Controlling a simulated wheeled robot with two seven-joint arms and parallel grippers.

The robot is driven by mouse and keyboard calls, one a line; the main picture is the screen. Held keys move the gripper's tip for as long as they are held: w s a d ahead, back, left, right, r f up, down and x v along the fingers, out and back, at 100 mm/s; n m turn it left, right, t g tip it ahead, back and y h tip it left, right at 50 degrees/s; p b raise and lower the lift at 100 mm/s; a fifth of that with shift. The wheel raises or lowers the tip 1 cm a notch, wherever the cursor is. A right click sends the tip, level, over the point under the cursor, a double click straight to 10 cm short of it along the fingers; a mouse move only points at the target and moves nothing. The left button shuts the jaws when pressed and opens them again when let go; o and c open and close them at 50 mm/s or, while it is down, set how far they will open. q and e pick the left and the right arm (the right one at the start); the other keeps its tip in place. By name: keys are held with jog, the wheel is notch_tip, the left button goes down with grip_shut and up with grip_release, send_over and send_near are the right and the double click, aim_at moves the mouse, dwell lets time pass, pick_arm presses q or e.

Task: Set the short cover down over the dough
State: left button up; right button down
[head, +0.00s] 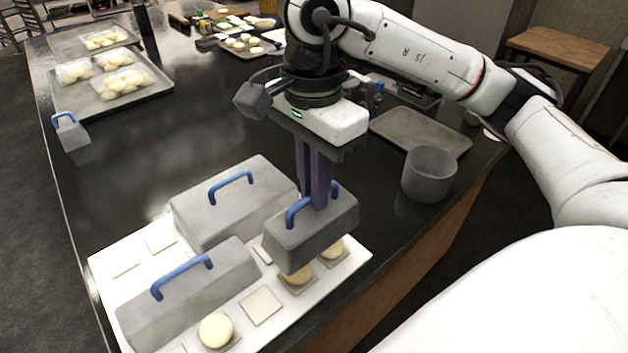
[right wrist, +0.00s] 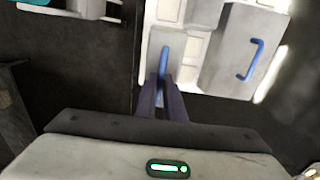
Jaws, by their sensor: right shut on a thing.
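The short cover (head: 312,242) is a grey box with a blue handle on top. My right gripper (head: 312,198) is shut on that handle; it also shows in the right wrist view (right wrist: 163,97), with the cover (right wrist: 156,50) beyond the fingertips. The cover is upright over the right part of the white board (head: 350,262), apparently just above it. Another dough ball (head: 216,330) lies uncovered at the front. My left gripper is not in view.
Two longer grey covers, one behind (head: 200,216) and one in front (head: 200,297), stand on the board close left of the held cover. A small blue-handled cover (head: 76,142) stands at the left table edge. A grey pot (head: 428,176) and tray (head: 420,132) are right.

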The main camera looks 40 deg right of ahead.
jog(key=shift+f+b, duration=0.8)
jog(key=shift+f, duration=0.8)
jog(key=shift+f+b, duration=2.6)
jog(key=shift+f, duration=0.05)
jog(key=shift+s+d, duration=0.1)
jog(key=shift+s, duration=0.2)
jog(key=shift+f+b, duration=0.15)
jog(key=shift+b, duration=0.3)
jog(key=c, duration=1.8)
grip_release()
jog(key=shift+o, duration=0.2)
